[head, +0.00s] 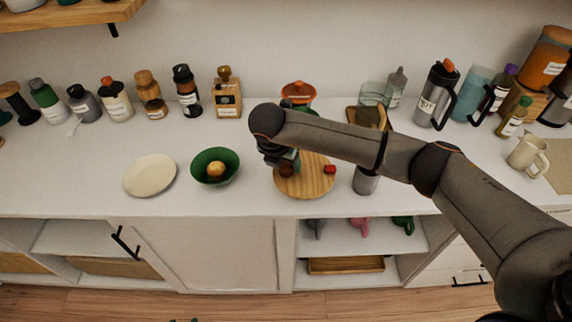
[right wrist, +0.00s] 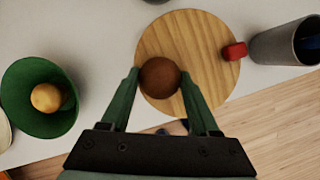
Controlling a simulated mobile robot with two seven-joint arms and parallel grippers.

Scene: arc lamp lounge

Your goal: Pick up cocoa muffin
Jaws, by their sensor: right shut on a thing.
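The cocoa muffin (right wrist: 160,77) is round and brown, seen from above between the green fingers of my right gripper (right wrist: 160,88). The gripper is shut on it, over the round wooden board (right wrist: 209,50). I cannot tell whether the muffin still touches the board. In the head view my right gripper (head: 287,165) is over the left part of the board (head: 318,186), and the muffin is mostly hidden beneath it. My left gripper is not in view.
A red item (head: 330,169) lies on the board's right side. A green bowl (head: 226,157) with a golden-brown round item (head: 215,169) and a cream plate (head: 150,175) stand to the left. A grey cup (head: 365,180) stands right. Bottles line the back.

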